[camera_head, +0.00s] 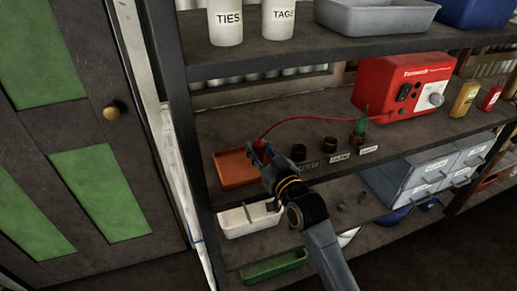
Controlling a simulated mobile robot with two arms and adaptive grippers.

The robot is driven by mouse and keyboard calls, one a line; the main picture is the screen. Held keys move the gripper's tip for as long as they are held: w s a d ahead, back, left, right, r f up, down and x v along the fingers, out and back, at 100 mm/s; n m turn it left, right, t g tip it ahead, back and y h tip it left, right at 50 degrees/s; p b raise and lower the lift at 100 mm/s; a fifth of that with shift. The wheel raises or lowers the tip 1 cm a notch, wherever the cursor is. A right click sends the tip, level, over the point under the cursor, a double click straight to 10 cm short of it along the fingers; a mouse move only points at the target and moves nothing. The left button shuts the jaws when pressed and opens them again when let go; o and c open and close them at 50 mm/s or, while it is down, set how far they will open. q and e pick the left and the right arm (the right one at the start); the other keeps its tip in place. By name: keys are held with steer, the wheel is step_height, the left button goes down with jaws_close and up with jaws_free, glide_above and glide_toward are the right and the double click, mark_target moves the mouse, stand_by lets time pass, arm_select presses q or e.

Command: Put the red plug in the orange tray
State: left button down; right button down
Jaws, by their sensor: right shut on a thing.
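The red plug (260,146) is at the tip of my right gripper (261,151), which is shut on it. A red cable runs from the plug in an arc to the red box (402,88) at the right. The orange tray (234,168) lies on the middle shelf at its left end. The plug is at the tray's right side in the picture; I cannot tell whether it is above the tray or touching it. My gripper hides part of the tray's right side. My left gripper is not in view.
Dark round holders (299,152) with labels stand right of the gripper; one holds a green-handled tool (360,126). A white tray (249,219) and grey drawers (425,178) are below. The upper shelf (300,50) overhangs. A shelf post (178,100) stands left.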

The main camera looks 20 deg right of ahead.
steer(key=shift+f, duration=0.1)
steer(key=c, duration=1)
jaws_free()
steer(key=shift+c, duration=0.2)
steer(key=s+d+b, duration=0.1)
steer(key=s+d, duration=0.1)
steer(key=s, duration=1)
